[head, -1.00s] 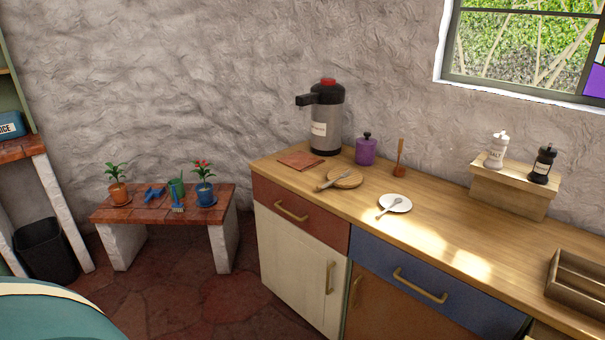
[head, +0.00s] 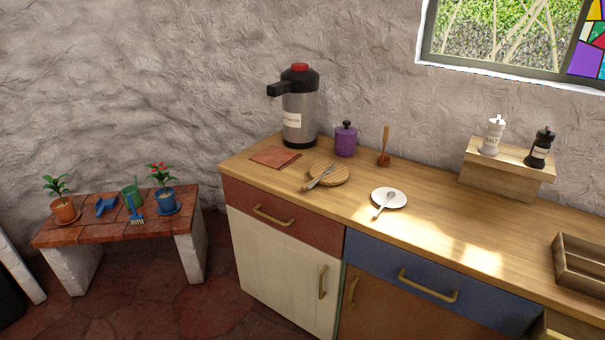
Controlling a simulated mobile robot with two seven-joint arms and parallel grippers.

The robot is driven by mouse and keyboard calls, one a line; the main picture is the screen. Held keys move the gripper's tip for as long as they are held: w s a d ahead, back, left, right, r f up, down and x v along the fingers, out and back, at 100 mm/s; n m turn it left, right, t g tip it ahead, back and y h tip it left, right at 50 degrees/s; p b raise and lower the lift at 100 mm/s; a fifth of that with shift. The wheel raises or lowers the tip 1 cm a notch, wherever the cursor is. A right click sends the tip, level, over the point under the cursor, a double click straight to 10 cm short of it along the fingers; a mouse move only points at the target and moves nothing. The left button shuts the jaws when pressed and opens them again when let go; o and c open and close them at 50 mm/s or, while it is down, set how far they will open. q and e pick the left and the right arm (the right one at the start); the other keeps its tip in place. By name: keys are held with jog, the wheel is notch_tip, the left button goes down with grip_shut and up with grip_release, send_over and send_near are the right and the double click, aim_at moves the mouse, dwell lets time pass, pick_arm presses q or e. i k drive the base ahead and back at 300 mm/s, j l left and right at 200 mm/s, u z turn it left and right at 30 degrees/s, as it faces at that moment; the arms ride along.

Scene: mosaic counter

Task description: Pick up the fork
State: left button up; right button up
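Two slim metal utensils lie on the wooden counter (head: 440,218). One utensil (head: 318,180) rests on the round wooden board (head: 338,174), with its handle end reaching over the board's left edge. The other utensil (head: 380,210) lies across a small white plate (head: 396,201), with its lower end past the plate's rim. Both are too small to tell for sure which is the fork. Neither of my grippers is in view.
Behind the utensils stand a tall dispenser (head: 299,115), a purple jar (head: 345,142) and a small upright wooden utensil (head: 384,148). Shakers stand on a wooden riser (head: 505,175); a divided wooden box (head: 585,268) is at right. A low plant bench (head: 110,235) stands left.

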aim_at(312, 184)
jog(key=z, duration=0.5)
jog(key=i+j+z, duration=0.1)
jog(key=j+z, duration=0.25)
jog(key=i+j+z, duration=0.1)
jog(key=z, duration=0.3)
jog(key=j+z, duration=0.75)
jog(key=j, duration=0.65)
